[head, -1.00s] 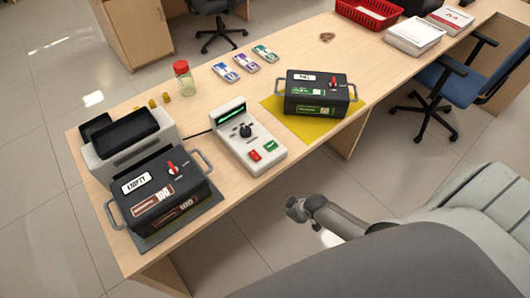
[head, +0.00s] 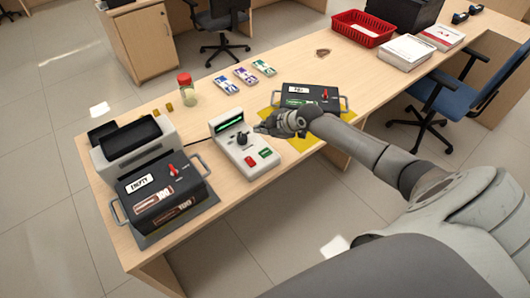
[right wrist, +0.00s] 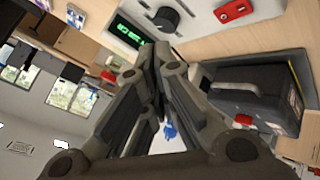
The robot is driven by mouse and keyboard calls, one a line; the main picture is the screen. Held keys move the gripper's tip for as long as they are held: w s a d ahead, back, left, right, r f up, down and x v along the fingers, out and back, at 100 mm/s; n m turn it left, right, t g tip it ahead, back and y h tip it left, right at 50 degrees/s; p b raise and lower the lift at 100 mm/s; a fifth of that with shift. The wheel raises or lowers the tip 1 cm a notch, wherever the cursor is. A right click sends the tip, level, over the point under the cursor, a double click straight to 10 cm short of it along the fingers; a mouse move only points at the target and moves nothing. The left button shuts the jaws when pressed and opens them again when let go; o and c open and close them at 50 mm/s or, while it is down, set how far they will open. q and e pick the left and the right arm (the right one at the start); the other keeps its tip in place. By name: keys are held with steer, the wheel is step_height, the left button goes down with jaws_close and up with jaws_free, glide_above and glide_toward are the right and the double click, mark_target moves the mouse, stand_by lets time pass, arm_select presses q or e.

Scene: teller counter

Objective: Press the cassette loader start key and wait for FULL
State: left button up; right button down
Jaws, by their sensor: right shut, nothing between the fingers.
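The white console (head: 243,146) with a lit green display (head: 229,120), a black knob (head: 242,139), a red key (head: 249,161) and a green key (head: 265,152) stands mid-counter. The display text is too small to read. My right gripper (head: 262,129) is shut and empty, above the console's right side, apart from the keys. The right wrist view shows the display (right wrist: 130,33), knob (right wrist: 166,18) and red key (right wrist: 235,10) beyond the fingers. A black cassette labelled EMPTY (head: 165,203) sits at the left. Another black cassette (head: 318,93) stands on a yellow mat (head: 303,143), partly behind my right arm.
A grey machine (head: 108,168) stands behind the EMPTY cassette. A red-capped jar (head: 187,92) and banknote bundles (head: 245,76) lie along the back. A red basket (head: 362,28) and papers (head: 406,52) are farther right. A blue chair (head: 442,90) stands by the front edge.

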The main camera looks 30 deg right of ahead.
mark_target(264, 154)
arm_select(q)
steer(key=shift+s, duration=0.65)
arm_select(e)
steer(key=shift+w+d+f, duration=0.1)
steer(key=shift+w, duration=0.1)
arm_select(q)
steer(key=shift+w+f, duration=0.1)
